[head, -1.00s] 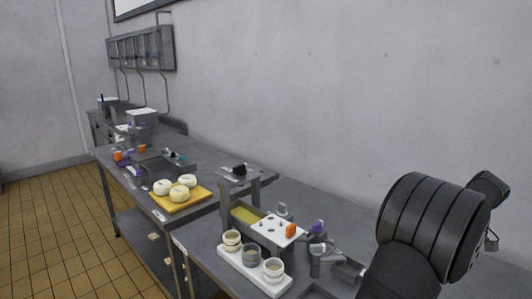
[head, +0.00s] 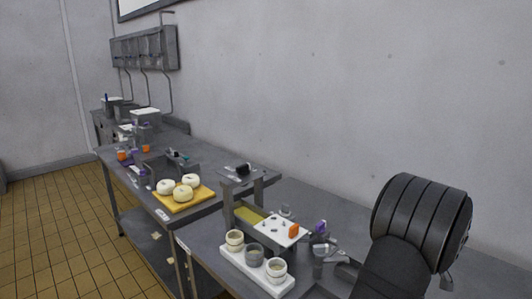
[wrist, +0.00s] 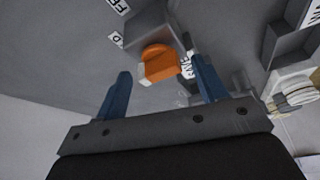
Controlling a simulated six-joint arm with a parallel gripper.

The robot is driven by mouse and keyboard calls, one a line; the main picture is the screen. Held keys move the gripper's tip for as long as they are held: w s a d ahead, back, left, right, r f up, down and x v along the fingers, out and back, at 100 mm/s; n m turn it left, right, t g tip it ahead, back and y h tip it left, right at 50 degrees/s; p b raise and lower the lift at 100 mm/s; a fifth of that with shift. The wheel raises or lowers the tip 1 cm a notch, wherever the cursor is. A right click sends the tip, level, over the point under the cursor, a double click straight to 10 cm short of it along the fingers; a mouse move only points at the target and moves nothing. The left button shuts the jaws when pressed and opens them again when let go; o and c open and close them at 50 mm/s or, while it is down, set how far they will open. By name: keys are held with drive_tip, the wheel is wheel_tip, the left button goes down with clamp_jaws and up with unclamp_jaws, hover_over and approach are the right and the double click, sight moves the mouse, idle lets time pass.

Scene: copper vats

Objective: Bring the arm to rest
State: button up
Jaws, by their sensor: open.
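My gripper (wrist: 163,85) shows in the wrist view with its two blue fingers spread apart and nothing between them. An orange block with a white part (wrist: 158,64) lies beyond the fingertips, apart from them, near a grey box-like fixture (wrist: 150,28). In the head view my dark, ribbed arm fills the lower right, and the gripper's fingers cannot be made out there.
A white tray (head: 231,256) with three cups stands at the near bench's front edge. Beside it is a white plate with holes and an orange block (head: 294,230). A yellow board (head: 183,204) bears three pale round items. The back wall beside my arm is bare.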

drive_tip(key=m+h, duration=0.1)
drive_tip(key=m, duration=0.2)
drive_tip(key=m+h, duration=0.1)
drive_tip(key=m, duration=0.2)
drive_tip(key=shift+a+m+t+h, duration=0.2)
drive_tip(key=shift+m+t+h, duration=0.1)
drive_tip(key=shift+m+t, duration=0.1)
drive_tip(key=shift+a+m+g+h, duration=0.1)
drive_tip(key=shift+m+g+h, duration=0.35)
drive_tip(key=shift+m, duration=1.25)
drive_tip(key=shift+a+m+g+h, duration=0.1)
drive_tip(key=shift+m+h, duration=0.65)
drive_tip(key=shift+m, duration=0.95)
